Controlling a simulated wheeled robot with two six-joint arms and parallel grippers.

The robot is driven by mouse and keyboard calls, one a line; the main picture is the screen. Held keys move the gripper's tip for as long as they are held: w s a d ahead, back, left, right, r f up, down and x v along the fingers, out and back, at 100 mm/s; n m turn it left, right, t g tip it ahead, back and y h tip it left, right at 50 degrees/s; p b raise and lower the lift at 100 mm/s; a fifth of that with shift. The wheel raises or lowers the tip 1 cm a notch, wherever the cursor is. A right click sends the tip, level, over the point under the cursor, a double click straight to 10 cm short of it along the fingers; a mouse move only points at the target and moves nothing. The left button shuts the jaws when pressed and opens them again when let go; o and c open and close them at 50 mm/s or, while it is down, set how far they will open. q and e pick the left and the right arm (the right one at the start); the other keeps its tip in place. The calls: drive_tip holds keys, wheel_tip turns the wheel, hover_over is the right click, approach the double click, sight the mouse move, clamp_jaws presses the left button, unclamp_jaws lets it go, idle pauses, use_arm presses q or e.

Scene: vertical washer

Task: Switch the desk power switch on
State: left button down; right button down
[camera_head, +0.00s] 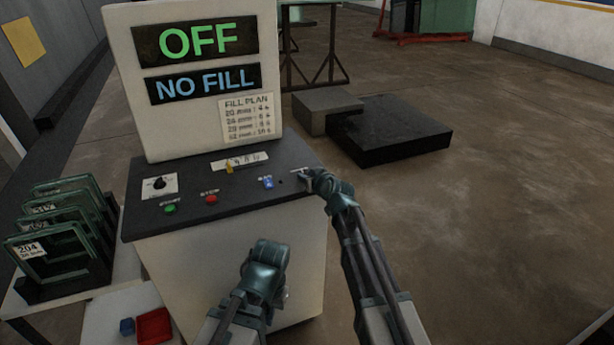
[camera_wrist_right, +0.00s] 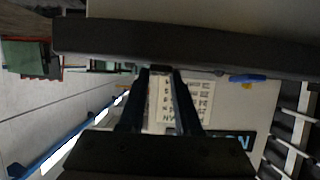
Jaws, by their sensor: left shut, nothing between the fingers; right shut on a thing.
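The control desk (camera_head: 232,226) has a dark sloped top and a display board reading OFF (camera_head: 200,40) in green and NO FILL (camera_head: 205,83) in blue. My right gripper (camera_head: 306,179) is at the right end of the desk top, beside a small light label. It is shut on a small part there, apparently the desk power switch, which the fingers mostly hide. In the right wrist view its fingers (camera_wrist_right: 160,72) meet at the dark panel edge (camera_wrist_right: 210,45). My left gripper (camera_head: 268,252) is shut and empty, in front of the desk, below its top.
The desk top also carries a black knob (camera_head: 159,184), green button (camera_head: 170,208), red button (camera_head: 211,199), yellow lever (camera_head: 229,168) and blue switch (camera_head: 268,182). A rack of dark frames (camera_head: 62,235) stands left. A red tray (camera_head: 154,326) lies low in front.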

drive_tip(key=g+p, duration=0.1)
drive_tip(key=p, duration=0.2)
drive_tip(key=w+r+g+h+p, duration=0.1)
drive_tip(key=g+p, duration=0.1)
drive_tip(key=p, duration=0.1)
drive_tip(key=shift+a+r, duration=0.1)
drive_tip(key=shift+r, duration=0.1)
drive_tip(key=shift+f+g+p, duration=0.25)
drive_tip(key=shift+g+p, duration=0.15)
drive_tip(key=shift+p, duration=0.15)
drive_tip(key=shift+s, duration=0.1)
drive_tip(key=c, duration=0.6)
unclamp_jaws()
drive_tip(key=p+v, duration=0.9)
drive_tip(key=v, duration=0.4)
drive_tip(key=shift+s+r, duration=0.25)
drive_tip(key=shift+r, duration=0.1)
